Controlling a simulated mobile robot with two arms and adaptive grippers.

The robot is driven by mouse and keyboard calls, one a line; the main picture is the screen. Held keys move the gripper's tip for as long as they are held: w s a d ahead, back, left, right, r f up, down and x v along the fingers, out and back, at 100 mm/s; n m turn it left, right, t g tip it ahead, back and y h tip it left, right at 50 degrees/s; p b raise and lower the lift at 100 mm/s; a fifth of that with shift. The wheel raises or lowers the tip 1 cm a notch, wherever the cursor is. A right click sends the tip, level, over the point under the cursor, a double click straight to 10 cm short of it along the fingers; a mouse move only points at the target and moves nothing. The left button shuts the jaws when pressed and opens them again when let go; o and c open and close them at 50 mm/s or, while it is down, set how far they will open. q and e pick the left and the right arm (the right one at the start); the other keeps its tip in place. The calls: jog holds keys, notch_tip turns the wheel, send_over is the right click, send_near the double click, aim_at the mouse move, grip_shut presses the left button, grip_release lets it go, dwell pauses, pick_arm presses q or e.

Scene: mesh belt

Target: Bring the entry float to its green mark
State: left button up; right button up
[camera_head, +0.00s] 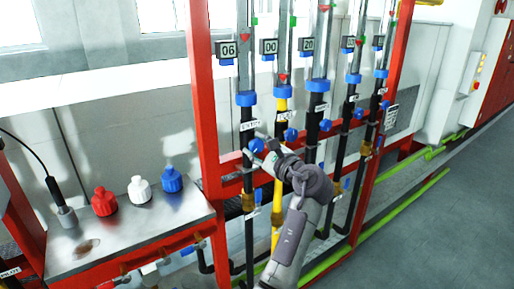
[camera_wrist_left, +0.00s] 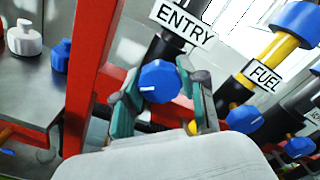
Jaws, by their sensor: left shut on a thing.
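The entry tube (camera_head: 243,42) is the leftmost upright glass tube, with a display (camera_head: 226,49) reading 06. The green mark (camera_head: 255,21) is higher, beside the tube. The blue entry knob (camera_wrist_left: 160,82), with a white line on its face, is below the ENTRY label (camera_wrist_left: 183,23). My left gripper (camera_wrist_left: 163,100) is shut on this knob, one finger on each side. In the head view the gripper (camera_head: 256,153) partly covers the knob (camera_head: 257,145).
The FUEL knob (camera_wrist_left: 244,119) is close to the right of my gripper. A red frame post (camera_wrist_left: 92,75) stands close on the left. A metal bench (camera_head: 108,238) with red, white and blue bottles is further left. Floor on the right is open.

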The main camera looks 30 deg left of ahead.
aim_at(250, 106)
pick_arm(q)
jog(key=shift+n, duration=0.9)
jog(key=o, duration=1.2)
jog(key=shift+c, duration=0.2)
jog(key=r, duration=0.9)
jog(key=shift+d+r, duration=0.2)
jog(key=shift+r, duration=0.1)
jog(key=shift+w+r, duration=0.1)
jog(key=shift+r, duration=0.05)
jog(key=shift+a, duration=0.25)
